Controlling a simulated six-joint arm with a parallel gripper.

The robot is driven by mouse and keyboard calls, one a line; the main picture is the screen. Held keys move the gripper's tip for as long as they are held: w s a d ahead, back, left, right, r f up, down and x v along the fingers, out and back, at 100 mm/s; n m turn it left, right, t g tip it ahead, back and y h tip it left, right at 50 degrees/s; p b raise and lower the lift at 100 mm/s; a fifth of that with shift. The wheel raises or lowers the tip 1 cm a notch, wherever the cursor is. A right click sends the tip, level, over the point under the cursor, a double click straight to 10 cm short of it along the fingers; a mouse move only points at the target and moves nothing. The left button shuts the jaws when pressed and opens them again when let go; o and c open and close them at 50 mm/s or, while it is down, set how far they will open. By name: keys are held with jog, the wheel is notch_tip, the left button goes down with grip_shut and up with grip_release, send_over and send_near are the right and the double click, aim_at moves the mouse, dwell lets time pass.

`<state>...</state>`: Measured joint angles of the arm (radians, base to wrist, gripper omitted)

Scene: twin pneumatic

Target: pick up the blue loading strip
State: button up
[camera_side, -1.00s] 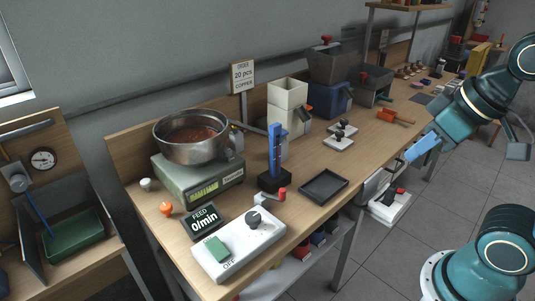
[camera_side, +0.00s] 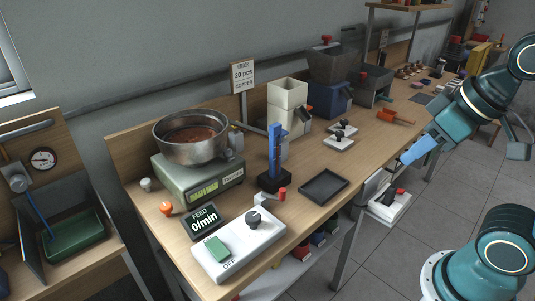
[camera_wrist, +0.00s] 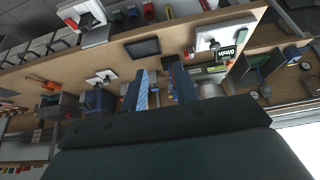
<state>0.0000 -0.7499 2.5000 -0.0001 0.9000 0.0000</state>
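The blue loading strip (camera_side: 274,150) stands upright in a small black base (camera_side: 274,180) on the bench, between the scale and the black tray. My gripper (camera_side: 412,156) is well to its right in the side view, in the air off the bench's front edge, apart from the strip. In the wrist view my gripper (camera_wrist: 160,88) shows two blue fingers with a gap between them, and nothing is clearly held. The strip is hard to tell from the fingers in that view.
A metal bowl (camera_side: 191,137) of copper pieces sits on the green scale (camera_side: 198,185). A white control box (camera_side: 239,243) is in front. The black tray (camera_side: 324,187) is right of the strip. Hoppers (camera_side: 334,66) and an orange-handled tool (camera_side: 396,117) are farther along the bench.

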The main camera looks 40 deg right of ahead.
jog(key=shift+o, duration=1)
jog(key=shift+w+r, duration=0.1)
jog(key=w+r+m+g, duration=0.1)
jog(key=w+r+m, duration=0.35)
jog(key=w, duration=0.35)
jog(key=w+r+m+g, duration=0.2)
jog(key=w+r+m, duration=0.25)
jog(key=w, duration=0.45)
jog(key=w+a+f+m+g, duration=0.1)
jog(key=w+f+m+g, duration=0.1)
jog(key=w+m, duration=0.7)
jog(key=w+f, duration=0.1)
jog(key=w, duration=0.6)
jog(key=shift+w+f+g, duration=0.2)
jog(key=shift+f+g, duration=0.1)
jog(key=shift+f, duration=0.1)
jog(key=shift+a, duration=0.1)
